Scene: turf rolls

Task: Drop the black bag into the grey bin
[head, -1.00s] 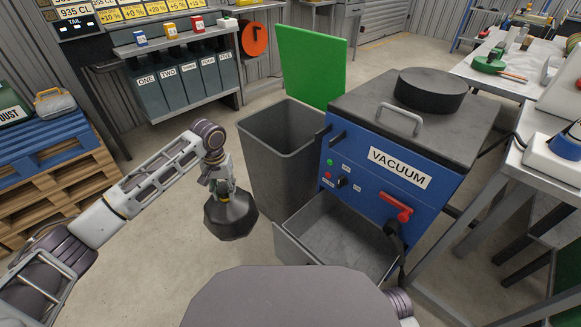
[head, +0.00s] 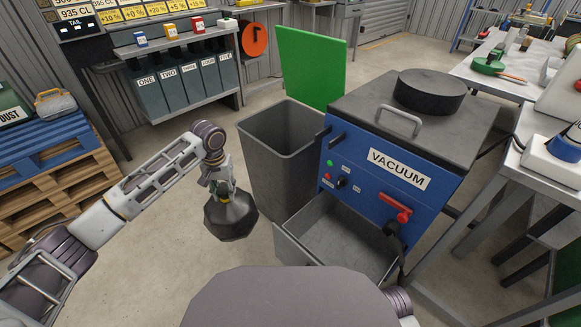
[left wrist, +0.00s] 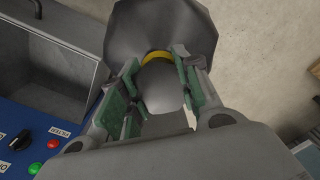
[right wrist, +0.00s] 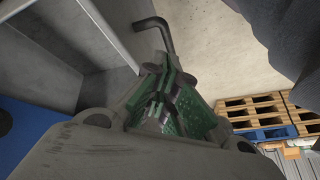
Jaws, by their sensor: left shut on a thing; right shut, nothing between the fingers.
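The black bag (head: 229,218) hangs from my left gripper (head: 221,187), in front of and to the left of the grey bin in the head view. In the left wrist view my left gripper (left wrist: 160,90) is shut on the neck of the bag (left wrist: 160,25), by a yellow tie. The grey bin (head: 282,165) stands upright with its top open; the bag is outside it, below rim level in the picture. My right gripper (right wrist: 168,105) shows in the right wrist view, shut and empty; the head view hides it.
A blue vacuum machine (head: 420,190) with an open grey drawer (head: 340,235) stands right of the bin. A green panel (head: 312,68) is behind the bin. Wooden pallets (head: 55,180) are at the left. Bare floor lies between pallets and bin.

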